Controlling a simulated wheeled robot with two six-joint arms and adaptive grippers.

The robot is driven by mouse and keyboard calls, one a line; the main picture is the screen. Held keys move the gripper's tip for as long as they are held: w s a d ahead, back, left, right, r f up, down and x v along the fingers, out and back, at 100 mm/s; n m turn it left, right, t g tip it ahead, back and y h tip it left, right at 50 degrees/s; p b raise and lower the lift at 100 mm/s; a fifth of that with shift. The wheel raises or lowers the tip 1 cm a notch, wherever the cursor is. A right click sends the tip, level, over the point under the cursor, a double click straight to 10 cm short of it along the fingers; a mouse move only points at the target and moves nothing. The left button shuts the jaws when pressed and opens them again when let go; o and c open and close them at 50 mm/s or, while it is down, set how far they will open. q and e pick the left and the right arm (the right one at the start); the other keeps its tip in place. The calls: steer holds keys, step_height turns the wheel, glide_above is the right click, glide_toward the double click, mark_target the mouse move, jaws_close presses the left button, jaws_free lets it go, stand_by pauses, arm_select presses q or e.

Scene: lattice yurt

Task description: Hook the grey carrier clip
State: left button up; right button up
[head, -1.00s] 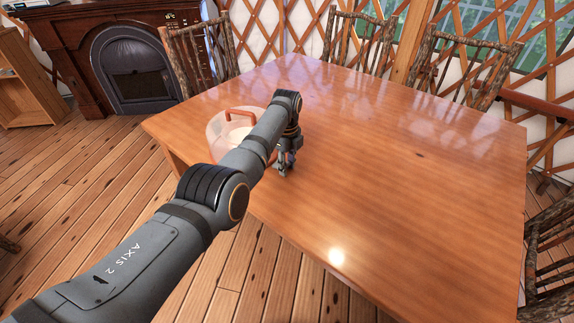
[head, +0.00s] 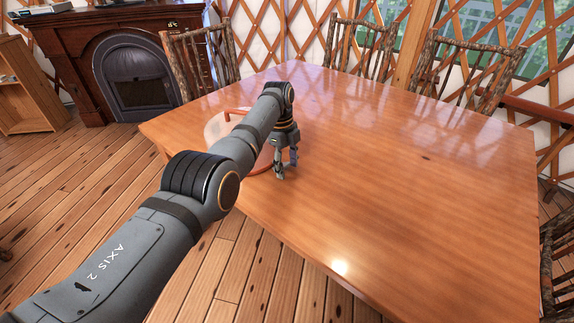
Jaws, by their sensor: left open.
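A cake carrier with a clear domed cover (head: 214,128) and an orange-red handle (head: 236,112) stands near the left edge of the wooden table (head: 400,190). My left arm crosses in front of it and hides much of it. Part of its orange-red rim (head: 262,168) shows beside my gripper. My left gripper (head: 286,171) points down, open, just right of the carrier, low over the table. I cannot make out the grey clip. My right gripper is not in view.
The table top to the right of my gripper is bare. Branch-work chairs (head: 203,62) stand along its far side, and another chair (head: 560,262) is at the right edge. A fireplace (head: 133,75) and a wooden shelf (head: 28,90) are at the back left.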

mark_target(286, 164)
arm_select(q)
step_height(286, 164, up, 10)
stand_by(0.5)
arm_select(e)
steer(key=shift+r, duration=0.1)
arm_select(q)
steer(key=y+p, duration=0.1)
steer(key=p, duration=0.7)
steer(key=shift+a+t, duration=0.15)
steer(key=shift+t, duration=0.25)
step_height(286, 164, down, 11)
steer(key=shift+r+b, duration=0.15)
steer(key=shift+b, duration=0.6)
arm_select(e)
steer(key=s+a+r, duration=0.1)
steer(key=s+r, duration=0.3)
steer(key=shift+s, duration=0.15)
